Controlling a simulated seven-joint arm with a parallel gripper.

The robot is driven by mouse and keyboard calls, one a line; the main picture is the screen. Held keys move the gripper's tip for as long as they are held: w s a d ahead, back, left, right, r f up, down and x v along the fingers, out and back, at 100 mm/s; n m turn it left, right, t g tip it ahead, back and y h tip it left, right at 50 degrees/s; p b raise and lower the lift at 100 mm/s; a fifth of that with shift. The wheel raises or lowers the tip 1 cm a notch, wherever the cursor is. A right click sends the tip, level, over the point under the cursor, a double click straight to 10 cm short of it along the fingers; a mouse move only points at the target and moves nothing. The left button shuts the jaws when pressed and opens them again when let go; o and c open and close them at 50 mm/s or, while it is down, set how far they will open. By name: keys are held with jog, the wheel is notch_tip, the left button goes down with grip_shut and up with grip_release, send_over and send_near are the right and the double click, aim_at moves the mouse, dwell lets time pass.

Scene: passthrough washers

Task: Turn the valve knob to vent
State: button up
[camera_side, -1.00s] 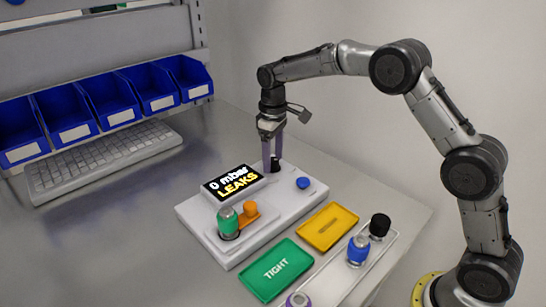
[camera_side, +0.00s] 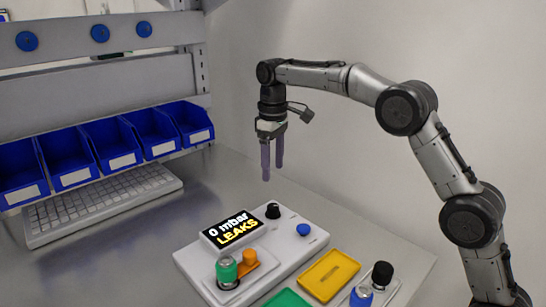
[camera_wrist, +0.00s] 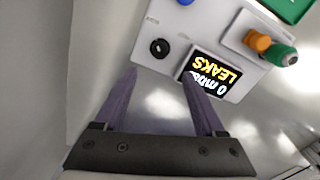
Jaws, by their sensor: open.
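The valve knob is a small black knob (camera_side: 273,211) at the back corner of the white test box (camera_side: 300,252), beside the display. In the wrist view the knob (camera_wrist: 160,48) shows from above as a black disc with a small pale mark; I cannot read its setting. The display (camera_side: 232,229) reads "0 mbar LEAKS". My gripper (camera_side: 272,172) is open and empty, pointing down above and slightly behind the knob, clear of it. In the wrist view its two purple fingers (camera_wrist: 160,76) are spread apart, with the knob beyond their tips.
On the box are a blue button (camera_side: 303,230), an orange clamp (camera_side: 249,257) and a green-capped part (camera_side: 227,270). A yellow tray (camera_side: 329,275) and a green tray (camera_side: 288,299) lie in front. A black-capped part (camera_side: 382,274) stands at right. Blue bins (camera_side: 110,146) and a keyboard (camera_side: 100,205) are behind left.

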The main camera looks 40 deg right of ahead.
jog(key=shift+r, duration=1.1)
jog(key=s+r+t, duration=0.2)
jog(key=s+r, duration=0.4)
jog(key=r, duration=0.3)
jog(key=s+r+t, duration=0.1)
jog(key=s+r, duration=0.3)
jog(key=s, duration=0.9)
jog(key=s+f+m+t, duration=0.2)
jog(key=s+f+m, duration=0.1)
jog(key=s+f, duration=1.3)
jog(key=shift+s+d+m+t, duration=0.3)
jog(key=shift+d+m, duration=0.1)
